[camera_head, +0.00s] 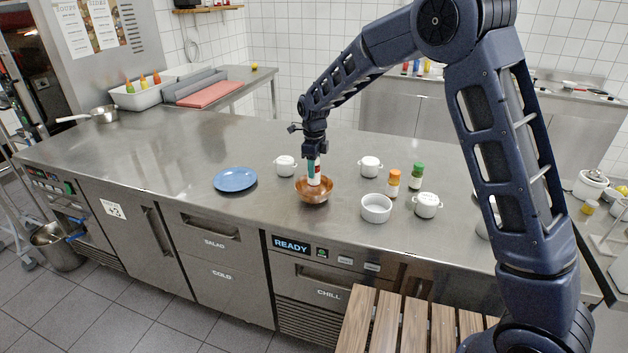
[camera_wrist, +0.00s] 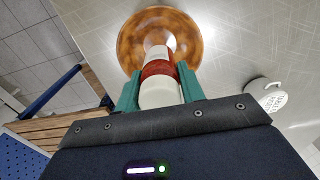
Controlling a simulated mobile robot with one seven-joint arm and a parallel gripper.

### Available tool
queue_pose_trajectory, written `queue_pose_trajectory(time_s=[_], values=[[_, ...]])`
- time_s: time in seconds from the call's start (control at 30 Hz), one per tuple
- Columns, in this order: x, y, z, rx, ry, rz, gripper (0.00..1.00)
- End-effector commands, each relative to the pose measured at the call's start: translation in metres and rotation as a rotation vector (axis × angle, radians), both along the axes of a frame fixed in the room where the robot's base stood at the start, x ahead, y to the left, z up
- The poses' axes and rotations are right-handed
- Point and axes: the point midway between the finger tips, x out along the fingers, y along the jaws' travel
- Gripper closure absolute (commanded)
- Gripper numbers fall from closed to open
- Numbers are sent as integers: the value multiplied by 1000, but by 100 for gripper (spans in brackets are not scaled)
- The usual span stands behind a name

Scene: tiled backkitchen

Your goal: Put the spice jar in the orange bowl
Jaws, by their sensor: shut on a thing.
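The orange bowl (camera_head: 315,194) stands on the steel counter; it also shows in the wrist view (camera_wrist: 130,40). My gripper (camera_head: 313,165) is directly above it, pointing down. It is shut on the spice jar (camera_head: 314,181), which is white with a red band. In the wrist view the jar (camera_wrist: 158,92) sits between the green fingers, its far end over the bowl. In the head view the jar's lower end is at the bowl's mouth. I cannot tell whether the jar touches the bowl's bottom.
A blue plate (camera_head: 235,180) lies left of the bowl. White lidded pots stand behind (camera_head: 285,166), (camera_head: 370,167) and to the right (camera_head: 426,205). A white ramekin (camera_head: 376,208), an orange-topped jar (camera_head: 393,184) and a green-topped jar (camera_head: 416,176) are close by.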

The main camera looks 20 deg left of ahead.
Motion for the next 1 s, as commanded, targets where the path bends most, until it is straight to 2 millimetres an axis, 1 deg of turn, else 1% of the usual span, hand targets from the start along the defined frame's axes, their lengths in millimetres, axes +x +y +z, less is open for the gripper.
queue_pose_trajectory(time_s=[0.03,0.27,0.5,0.53,0.93,0.97,1.0], values=[[0,0,-4,1,0,0,87],[0,0,-17,0,0,0,87],[0,0,-48,-1,0,0,87],[0,0,-50,-1,0,0,87],[0,0,-55,1,-1,1,87],[0,0,-54,1,-1,1,57],[0,0,-54,1,-1,1,50]])
